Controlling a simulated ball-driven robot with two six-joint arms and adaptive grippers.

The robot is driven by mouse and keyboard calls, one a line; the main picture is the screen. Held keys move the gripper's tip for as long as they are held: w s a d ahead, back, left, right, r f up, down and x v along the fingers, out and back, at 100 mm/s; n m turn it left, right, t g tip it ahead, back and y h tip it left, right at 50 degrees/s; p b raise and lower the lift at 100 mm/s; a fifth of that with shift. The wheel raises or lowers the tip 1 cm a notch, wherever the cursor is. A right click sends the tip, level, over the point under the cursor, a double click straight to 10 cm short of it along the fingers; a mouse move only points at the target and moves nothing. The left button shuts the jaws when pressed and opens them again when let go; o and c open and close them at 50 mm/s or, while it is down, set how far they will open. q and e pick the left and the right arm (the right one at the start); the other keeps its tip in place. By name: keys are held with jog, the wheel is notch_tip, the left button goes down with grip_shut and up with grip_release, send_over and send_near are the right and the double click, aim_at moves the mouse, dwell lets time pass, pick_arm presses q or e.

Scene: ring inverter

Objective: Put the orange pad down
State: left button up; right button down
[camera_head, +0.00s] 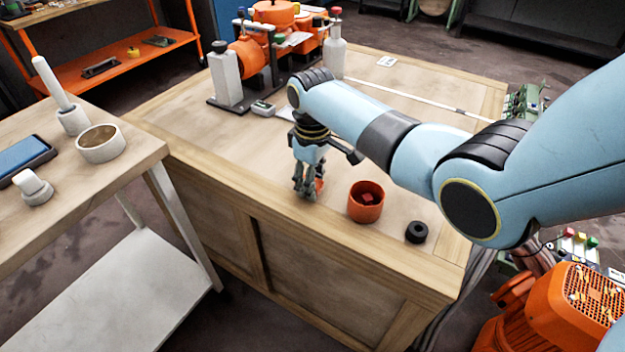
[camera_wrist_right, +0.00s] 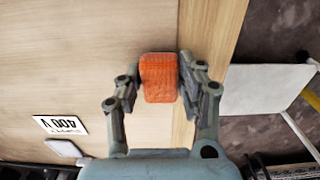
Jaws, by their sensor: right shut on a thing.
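The orange pad (camera_wrist_right: 159,78) sits between the fingers of my right gripper (camera_wrist_right: 157,90) in the right wrist view. It is a small, textured orange block. In the head view my right gripper (camera_head: 307,190) points down over the front part of the wooden bench, left of an orange cup, and is shut on the pad. Only a sliver of the pad (camera_head: 319,185) shows there behind the fingers. I cannot tell whether the pad touches the bench top. My left gripper is not in view.
The orange cup (camera_head: 366,203) with a red piece inside and a black ring (camera_head: 416,232) stand right of the gripper on the wooden bench (camera_head: 200,140). Orange machinery (camera_head: 262,60) stands at the back. A side table (camera_head: 70,190) is at left. Bench space left of the gripper is clear.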

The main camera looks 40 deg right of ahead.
jog(key=shift+f, duration=0.15)
jog(key=c, duration=0.8)
grip_release()
jog(key=shift+f+b, duration=0.1)
jog(key=shift+b, duration=0.2)
jog(key=r, duration=0.3)
jog(key=r+p, duration=0.1)
jog(key=r, duration=0.3)
jog(key=r+p, duration=0.1)
jog(key=r, duration=0.3)
jog(key=shift+s+d, duration=0.1)
jog(key=shift+s, duration=0.15)
jog(key=shift+f, duration=0.1)
